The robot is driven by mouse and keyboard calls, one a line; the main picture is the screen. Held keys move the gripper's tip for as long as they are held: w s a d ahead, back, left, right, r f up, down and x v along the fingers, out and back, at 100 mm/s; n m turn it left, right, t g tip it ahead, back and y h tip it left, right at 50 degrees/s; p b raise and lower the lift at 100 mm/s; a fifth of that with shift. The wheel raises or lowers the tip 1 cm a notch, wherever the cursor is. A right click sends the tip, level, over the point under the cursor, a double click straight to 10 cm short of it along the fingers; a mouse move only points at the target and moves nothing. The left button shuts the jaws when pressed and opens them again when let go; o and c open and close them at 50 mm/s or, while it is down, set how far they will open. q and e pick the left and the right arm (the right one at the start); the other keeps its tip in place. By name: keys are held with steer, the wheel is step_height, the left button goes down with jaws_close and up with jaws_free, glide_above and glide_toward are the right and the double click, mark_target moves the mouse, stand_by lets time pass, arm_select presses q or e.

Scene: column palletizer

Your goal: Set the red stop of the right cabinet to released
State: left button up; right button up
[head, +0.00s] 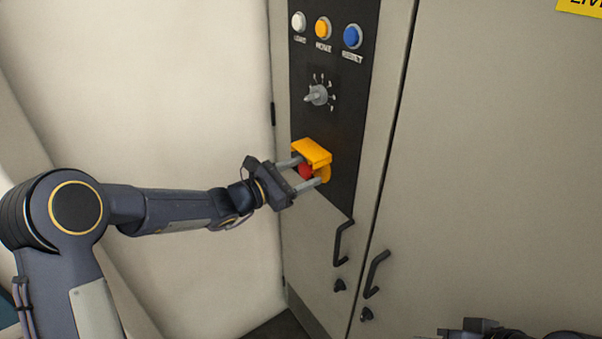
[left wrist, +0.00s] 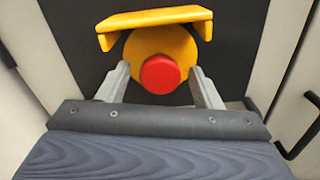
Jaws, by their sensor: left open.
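The red stop (head: 305,171) is a round red button on a yellow base, low on the cabinet's black control panel (head: 335,120). A yellow hood (head: 312,152) juts out above it. In the left wrist view the red stop (left wrist: 160,74) sits in front of its round yellow base (left wrist: 185,48), under the hood (left wrist: 155,17). My left gripper (head: 305,174) is open, with one finger on each side of the red stop. In the left wrist view a small gap shows between the fingertips (left wrist: 160,76) and the button. Whether the stop is pressed or released I cannot tell.
Above are a white button (head: 299,21), an orange button (head: 323,28), a blue button (head: 352,36) and a rotary knob (head: 317,95). Black door handles (head: 343,243) (head: 376,274) stick out below. Part of a dark arm shows at the bottom right.

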arm_select(q)
steer(key=b+v, duration=0.1)
steer(key=v, duration=0.6)
steer(key=shift+s+a+b, duration=0.25)
steer(key=shift+a+b, duration=0.05)
steer(key=shift+b, duration=0.05)
